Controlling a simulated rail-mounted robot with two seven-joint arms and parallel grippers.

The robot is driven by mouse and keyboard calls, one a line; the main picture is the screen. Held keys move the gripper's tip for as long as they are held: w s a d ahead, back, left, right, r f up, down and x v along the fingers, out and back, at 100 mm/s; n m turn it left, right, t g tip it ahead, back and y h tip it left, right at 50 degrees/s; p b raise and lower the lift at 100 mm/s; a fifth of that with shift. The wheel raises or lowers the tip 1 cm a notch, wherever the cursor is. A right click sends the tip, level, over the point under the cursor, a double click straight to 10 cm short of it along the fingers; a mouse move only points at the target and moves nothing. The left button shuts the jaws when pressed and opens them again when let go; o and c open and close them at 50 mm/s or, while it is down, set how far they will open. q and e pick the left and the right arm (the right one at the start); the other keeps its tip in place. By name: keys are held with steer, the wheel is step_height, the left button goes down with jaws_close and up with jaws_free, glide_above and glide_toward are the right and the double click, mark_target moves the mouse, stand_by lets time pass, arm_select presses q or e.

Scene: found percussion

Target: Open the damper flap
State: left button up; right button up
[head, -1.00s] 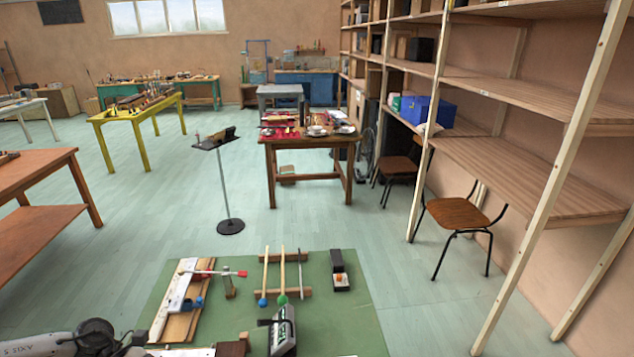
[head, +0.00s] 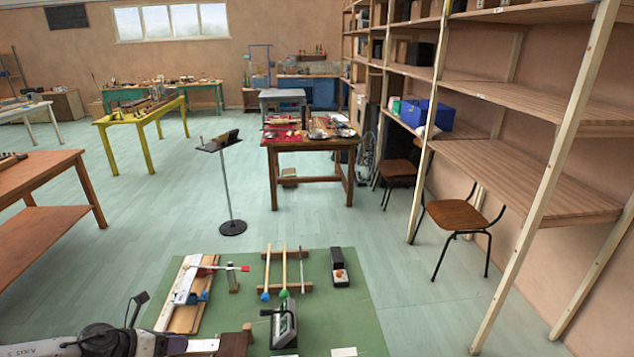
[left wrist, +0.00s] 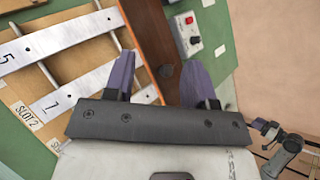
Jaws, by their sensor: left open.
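I cannot pick out the damper flap for certain. The purple fingers are apart and hold nothing visible. I cannot tell whether they touch the board. Numbered metal bars (left wrist: 65,97) on a wooden frame lie left of it. In the head view my left arm comes in at the lower left, near a dark brown block (head: 234,343); its fingertips are not clear there.
A green mat (head: 350,310) bears a white-and-wood assembly (head: 182,310), rods with coloured ends (head: 285,262), a grey metal box (head: 284,328) and a small control box (head: 340,277). A black stand (head: 228,185) is behind. Open floor lies beyond the mat.

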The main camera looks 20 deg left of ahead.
arm_select(q)
step_height(320, 180, up, 3)
steer(key=w+a+n+t+y, duration=0.25)
steer(key=n+y, duration=0.35)
steer(key=n, duration=0.3)
steer(key=s+d+f+n+g, duration=0.2)
steer(key=s+d+f+n, duration=0.2)
steer(key=s+d+n, duration=0.4)
steer(key=s+d+f+n+g+h, duration=0.1)
steer(key=s+d+f+n+g, duration=0.2)
steer(key=d, duration=1)
steer(key=s+d+f+n+g, duration=0.3)
steer(key=s+d+f+n, duration=0.4)
steer(key=s+d+n, duration=0.4)
steer(key=shift+s+n, duration=0.9)
steer(key=shift+s, duration=0.35)
steer(key=shift+g, duration=0.35)
steer(key=r+p, duration=3.3)
steer(key=p, duration=0.1)
steer(key=shift+s+a+r, duration=0.15)
steer(key=shift+s+r, duration=0.15)
steer(key=shift+r, duration=0.1)
